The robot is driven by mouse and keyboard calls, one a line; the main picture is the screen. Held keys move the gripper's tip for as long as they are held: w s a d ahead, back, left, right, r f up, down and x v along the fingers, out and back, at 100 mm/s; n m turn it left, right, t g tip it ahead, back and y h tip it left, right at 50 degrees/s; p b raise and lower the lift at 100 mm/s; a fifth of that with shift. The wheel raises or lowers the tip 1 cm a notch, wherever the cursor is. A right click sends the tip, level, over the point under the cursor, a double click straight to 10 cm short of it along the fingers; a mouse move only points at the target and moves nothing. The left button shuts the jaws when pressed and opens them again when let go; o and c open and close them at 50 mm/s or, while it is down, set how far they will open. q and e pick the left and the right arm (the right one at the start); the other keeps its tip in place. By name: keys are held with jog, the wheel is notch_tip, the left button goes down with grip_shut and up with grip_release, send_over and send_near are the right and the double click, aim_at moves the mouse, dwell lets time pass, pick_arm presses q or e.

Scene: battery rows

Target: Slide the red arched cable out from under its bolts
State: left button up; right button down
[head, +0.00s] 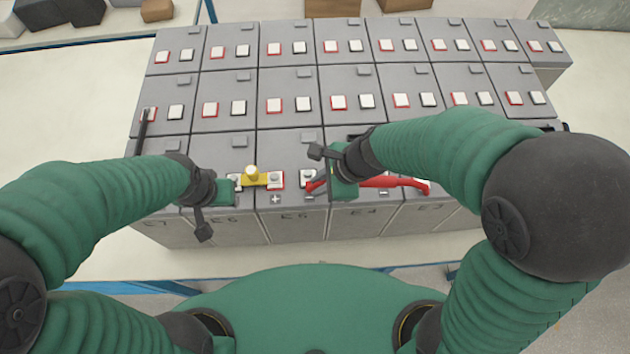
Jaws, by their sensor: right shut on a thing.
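The red arched cable (382,182) lies along the front row of grey batteries, right of centre. Its right end sits at a terminal near the right of that row, and its left end shows at a terminal beside my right gripper. My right gripper (333,180) is shut on the cable towards its left end and hides part of it. Whether bolts sit over the cable ends is too small to tell. My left gripper (228,190) is at the front row, left of a yellow-knobbed bar (255,178) across two terminals. Its fingers are not clear.
Several grey batteries (290,145) stand in close rows, with red-edged and dark-edged white terminals on top. A black bar (144,128) stands at the left terminal of the middle row. The pale table (100,105) is clear at left. Boxes (156,10) stand behind.

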pick_arm(q)
jog(key=shift+w+a+f, duration=0.1)
jog(key=shift+w+f, duration=0.05)
jog(key=shift+w, duration=0.25)
pick_arm(e)
jog(key=shift+s+d, duration=0.15)
jog(key=shift+s, duration=0.05)
jog(key=shift+s+f, duration=0.1)
jog(key=shift+s, duration=0.05)
jog(key=shift+s, duration=0.2)
pick_arm(q)
jog(key=shift+s+d+f+b, duration=0.2)
jog(key=shift+s+d+b, duration=0.25)
jog(key=shift+s, duration=0.05)
pick_arm(e)
jog(key=shift+s+d+f, duration=0.1)
jog(key=shift+s+f, duration=0.15)
jog(key=shift+s, duration=0.6)
jog(key=shift+d, duration=0.1)
